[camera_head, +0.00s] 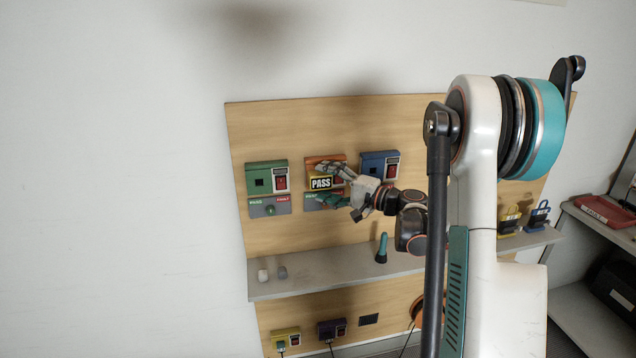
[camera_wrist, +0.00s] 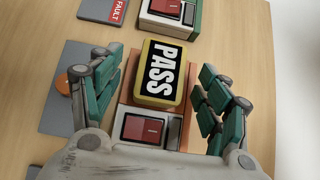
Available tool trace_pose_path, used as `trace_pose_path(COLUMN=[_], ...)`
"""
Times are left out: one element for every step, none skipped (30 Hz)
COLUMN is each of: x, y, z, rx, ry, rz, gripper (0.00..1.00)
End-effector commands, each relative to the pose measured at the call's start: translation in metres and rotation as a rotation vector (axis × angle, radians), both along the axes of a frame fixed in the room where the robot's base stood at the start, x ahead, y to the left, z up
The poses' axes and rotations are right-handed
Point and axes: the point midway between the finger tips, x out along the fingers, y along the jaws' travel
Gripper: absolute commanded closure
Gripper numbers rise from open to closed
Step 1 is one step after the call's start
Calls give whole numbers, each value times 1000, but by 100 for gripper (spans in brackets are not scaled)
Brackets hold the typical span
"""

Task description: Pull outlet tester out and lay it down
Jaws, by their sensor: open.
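The outlet tester (camera_wrist: 160,72) is a yellow-edged block with a black PASS label. It sits on the orange outlet box (camera_wrist: 122,118), which has a red switch. In the head view the tester (camera_head: 321,183) shows on the middle box of the upper row, the orange outlet box (camera_head: 318,162). My gripper (camera_wrist: 163,90) is open, with one teal finger on each side of the tester and visible gaps between. In the head view my gripper (camera_head: 335,186) is at the orange box, its fingers partly covering it.
A green box (camera_head: 267,177) and a blue box (camera_head: 378,161) flank the orange one. Below runs a grey shelf (camera_head: 325,268) with a teal-topped object (camera_head: 381,248) and two small blocks. Yellow (camera_head: 286,338) and purple boxes sit lower. The shelf's middle has free room.

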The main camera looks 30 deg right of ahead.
Motion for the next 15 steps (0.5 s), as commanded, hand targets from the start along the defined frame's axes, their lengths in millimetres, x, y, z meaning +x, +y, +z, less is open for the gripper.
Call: trace_pose_path(x=[0, 0, 0, 0, 0, 0, 0, 0, 0, 0, 0, 0, 0, 0, 0], y=[0, 0, 0, 0, 0, 0, 0, 0, 0, 0, 0, 0, 0, 0, 0], z=[0, 0, 0, 0, 0, 0, 0, 0, 0, 0, 0, 0, 0, 0, 0], rx=[0, 0, 0, 0, 0, 0, 0, 0, 0, 0, 0, 0, 0, 0, 0], ry=[0, 0, 0, 0, 0, 0, 0, 0, 0, 0, 0, 0, 0, 0, 0], rz=[0, 0, 0, 0, 0, 0, 0, 0, 0, 0, 0, 0, 0, 0, 0], gripper=[30, 30, 30, 30, 35, 44, 50, 57, 66, 73, 80, 89, 96, 99, 100])
